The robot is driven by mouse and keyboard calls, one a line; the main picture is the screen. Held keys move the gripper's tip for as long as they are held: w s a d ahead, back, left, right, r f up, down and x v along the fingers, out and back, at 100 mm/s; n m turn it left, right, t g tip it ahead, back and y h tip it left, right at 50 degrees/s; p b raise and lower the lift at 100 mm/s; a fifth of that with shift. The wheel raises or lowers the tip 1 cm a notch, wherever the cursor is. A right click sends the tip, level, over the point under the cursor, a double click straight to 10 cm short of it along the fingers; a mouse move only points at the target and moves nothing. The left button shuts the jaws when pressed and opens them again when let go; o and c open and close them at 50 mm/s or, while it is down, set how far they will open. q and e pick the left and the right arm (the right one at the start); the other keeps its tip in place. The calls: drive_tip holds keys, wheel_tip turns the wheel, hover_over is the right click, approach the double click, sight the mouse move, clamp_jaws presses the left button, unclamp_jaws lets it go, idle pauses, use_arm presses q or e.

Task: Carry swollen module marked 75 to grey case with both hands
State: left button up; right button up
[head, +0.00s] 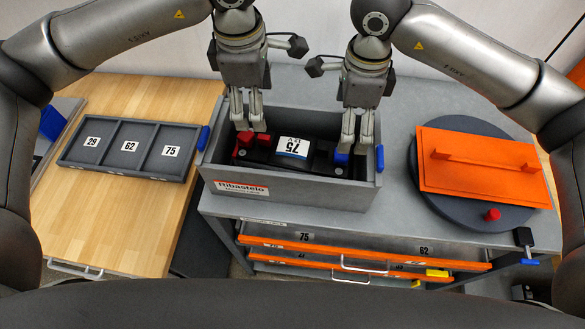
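The dark module marked 75 (292,147) lies inside the grey case (290,194), with a white and blue label on top. A red part (245,138) shows at its left end and a blue part (341,159) at its right end. My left gripper (248,126) points down at the left end of the module, by the red part. My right gripper (357,148) points down at the right end, by the blue part. A gap shows between the fingers of each gripper, with nothing seen held in it. Contact with the module cannot be told.
A dark tray (127,148) with compartments marked 29, 62 and 75 lies on the wooden table at left. An orange lid (480,165) lies on a round dark base at right. Orange-fronted drawers (360,257) stand partly open below the case.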

sight(262, 152)
use_arm(q)
wheel_tip(262, 152, down, 14)
drive_tip(key=b, duration=1.3)
drive_tip(key=shift+r, duration=0.1)
use_arm(e)
wheel_tip(262, 152, down, 14)
drive_tip(key=shift+r, duration=0.1)
